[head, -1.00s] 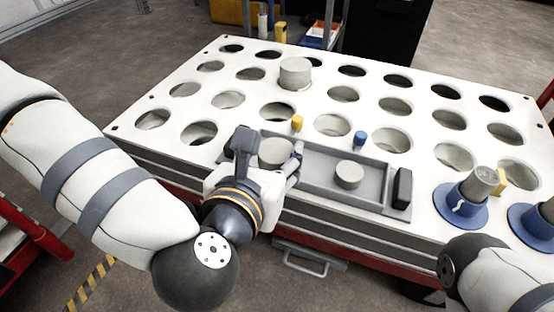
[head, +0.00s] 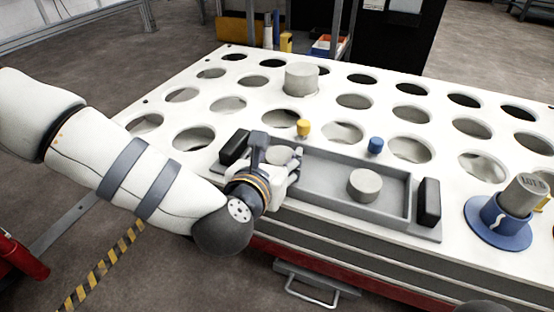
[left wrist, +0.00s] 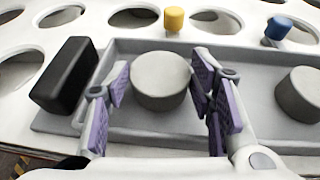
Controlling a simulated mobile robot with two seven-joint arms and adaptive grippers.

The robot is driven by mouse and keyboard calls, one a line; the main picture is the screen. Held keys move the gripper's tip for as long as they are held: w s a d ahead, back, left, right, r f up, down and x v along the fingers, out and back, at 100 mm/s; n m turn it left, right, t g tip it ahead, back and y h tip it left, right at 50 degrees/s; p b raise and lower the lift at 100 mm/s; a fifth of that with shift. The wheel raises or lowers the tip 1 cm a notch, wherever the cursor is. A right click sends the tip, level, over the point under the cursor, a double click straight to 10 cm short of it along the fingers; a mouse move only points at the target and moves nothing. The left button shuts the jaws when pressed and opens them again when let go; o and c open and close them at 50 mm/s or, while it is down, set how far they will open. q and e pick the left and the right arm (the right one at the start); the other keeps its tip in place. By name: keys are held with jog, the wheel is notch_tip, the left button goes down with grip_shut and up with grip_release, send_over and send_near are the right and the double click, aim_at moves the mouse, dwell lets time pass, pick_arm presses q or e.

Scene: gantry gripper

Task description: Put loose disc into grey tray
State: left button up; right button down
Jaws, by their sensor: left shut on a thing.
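The long grey tray (head: 322,186) lies on the near side of the white table, with a black handle at each end. My left gripper (head: 281,160) reaches over its left part and is shut on a pale grey disc (head: 279,153). In the left wrist view the held disc (left wrist: 160,78) sits between the purple-padded fingers (left wrist: 160,90), low in the tray's left end. Another grey disc (head: 365,185) lies in the right part of the tray. A larger grey disc (head: 301,78) stands on the table behind. My right gripper is out of view.
The white table (head: 335,82) has rows of round holes. A yellow knob (head: 303,127) and a blue knob (head: 376,145) stand just behind the tray. A blue flanged holder (head: 497,222) with a tilted grey cylinder (head: 524,194) is at the right.

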pick_arm(q)
jog(key=shift+f, duration=0.1)
jog(key=o, duration=1.3)
jog(key=shift+r, duration=0.2)
jog(key=p+v, duration=0.4)
jog(key=v, duration=0.8)
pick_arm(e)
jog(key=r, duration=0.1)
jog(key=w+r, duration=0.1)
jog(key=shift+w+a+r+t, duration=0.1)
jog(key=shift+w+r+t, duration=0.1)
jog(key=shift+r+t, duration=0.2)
pick_arm(q)
jog(key=shift+d, duration=0.1)
